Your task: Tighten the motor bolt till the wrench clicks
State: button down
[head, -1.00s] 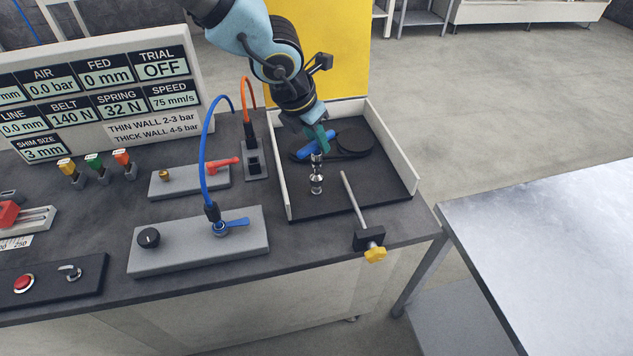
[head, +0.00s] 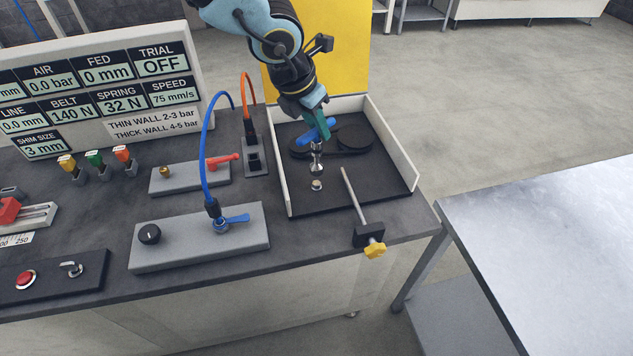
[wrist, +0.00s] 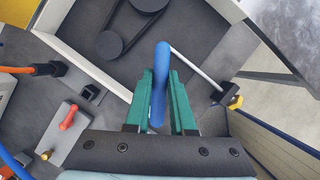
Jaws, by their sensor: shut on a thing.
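My gripper (head: 318,122) has green fingers and is shut on the blue handle of the wrench (head: 316,133). In the wrist view the blue handle (wrist: 160,80) sits between my two green fingers (wrist: 159,100). The wrench's silver shaft and socket point down over the tray. The motor bolt (head: 317,184) is a small silver head on the dark tray floor. The socket end appears above the bolt, with a gap between them in the head view. The wrist view does not show the bolt.
The white-walled tray (head: 405,155) holds a black belt on two pulleys (head: 354,139). A grey rod with a yellow knob (head: 375,250) lies at its front right. Blue and orange hoses (head: 247,95) rise left of the tray. A yellow panel (head: 335,50) stands behind.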

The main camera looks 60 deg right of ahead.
aim_at(317, 141)
dwell(0.4)
jog(key=shift+f+n+t+b, duration=0.25)
jog(key=shift+n+t+b, duration=0.25)
jog(key=shift+n, duration=0.5)
jog(key=n+t+b, duration=0.1)
jog(key=n, duration=0.2)
jog(key=shift+w+b, duration=0.1)
jog(key=shift+b, duration=0.3)
jog(key=n, duration=0.1)
jog(key=r+n+t+b, duration=0.1)
jog(key=n, duration=0.1)
jog(key=shift+n, duration=0.3)
jog(key=r+n, duration=0.1)
jog(key=n+t+b, duration=0.1)
jog(key=n, duration=0.1)
jog(key=shift+r+n+y, duration=0.3)
jog(key=shift+r+y, duration=0.05)
jog(key=shift+y, duration=0.05)
jog(key=shift+f+b, duration=1.65)
jog(key=shift+f, duration=0.65)
jog(key=shift+f+b, duration=0.8)
jog(key=shift+f, duration=0.35)
jog(key=shift+r+m+p, duration=0.1)
jog(key=shift+m+p, duration=0.4)
